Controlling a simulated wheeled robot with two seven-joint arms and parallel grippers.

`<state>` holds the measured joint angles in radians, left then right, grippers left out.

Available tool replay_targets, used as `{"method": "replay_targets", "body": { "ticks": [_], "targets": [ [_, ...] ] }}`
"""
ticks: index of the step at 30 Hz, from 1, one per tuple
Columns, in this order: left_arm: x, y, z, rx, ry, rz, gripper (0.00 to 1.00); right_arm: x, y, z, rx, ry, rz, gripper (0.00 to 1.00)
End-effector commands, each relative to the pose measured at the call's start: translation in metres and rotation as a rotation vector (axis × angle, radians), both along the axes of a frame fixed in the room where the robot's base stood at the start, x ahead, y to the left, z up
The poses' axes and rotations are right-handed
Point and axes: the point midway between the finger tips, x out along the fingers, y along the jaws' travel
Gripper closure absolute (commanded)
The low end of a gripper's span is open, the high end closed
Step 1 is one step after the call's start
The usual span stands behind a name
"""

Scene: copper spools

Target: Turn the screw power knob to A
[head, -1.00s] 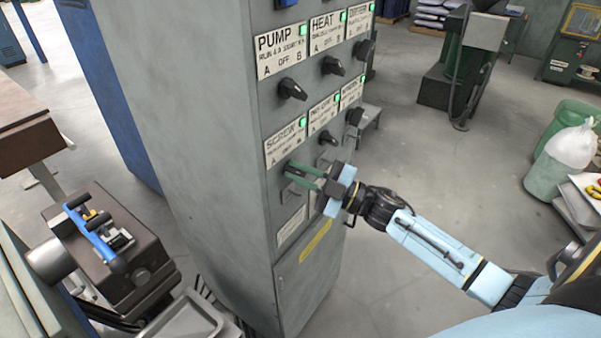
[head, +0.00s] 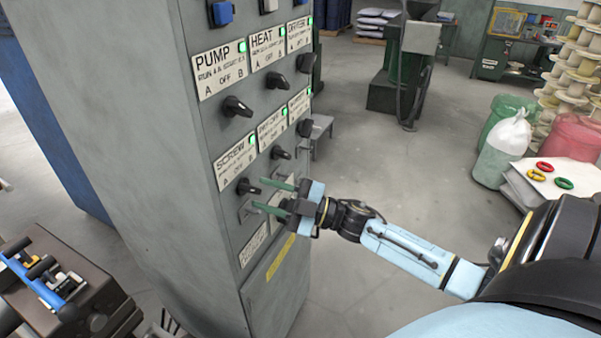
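The screw power knob (head: 248,187) is a small black knob on the grey cabinet, under the white SCREW label (head: 236,164) marked A, OFF and B. A green lamp (head: 252,140) glows at the label's upper right corner. I cannot tell which mark the knob points to. My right gripper (head: 263,194) is open, with two green fingers spread apart just right of and slightly below the knob. The knob shows clear of the fingers, and nothing is seen between them. My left gripper is not in view.
Other black knobs, including the pump knob (head: 237,107) and heat knob (head: 276,80), sit above and to the right on the grey cabinet (head: 150,110). A dark machine with a blue bar (head: 32,278) stands at lower left.

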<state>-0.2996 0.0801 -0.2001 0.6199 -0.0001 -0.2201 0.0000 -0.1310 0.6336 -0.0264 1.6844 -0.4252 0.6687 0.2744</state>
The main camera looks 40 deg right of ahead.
Motion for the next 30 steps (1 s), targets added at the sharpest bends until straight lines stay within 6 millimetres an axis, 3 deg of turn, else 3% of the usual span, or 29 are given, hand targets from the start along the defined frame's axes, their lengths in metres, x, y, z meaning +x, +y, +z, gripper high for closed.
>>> {"method": "replay_targets", "body": {
  "ticks": [6,13,30],
  "targets": [
    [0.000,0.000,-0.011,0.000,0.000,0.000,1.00,-0.039,-0.031,-0.017,-0.002,0.006,0.000,0.65],
    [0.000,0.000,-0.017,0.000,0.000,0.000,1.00,-0.067,-0.055,-0.026,0.000,0.004,-0.002,0.65],
    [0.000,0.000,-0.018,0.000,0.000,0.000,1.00,-0.077,-0.063,-0.028,-0.001,0.001,-0.001,0.65]
  ]
}}
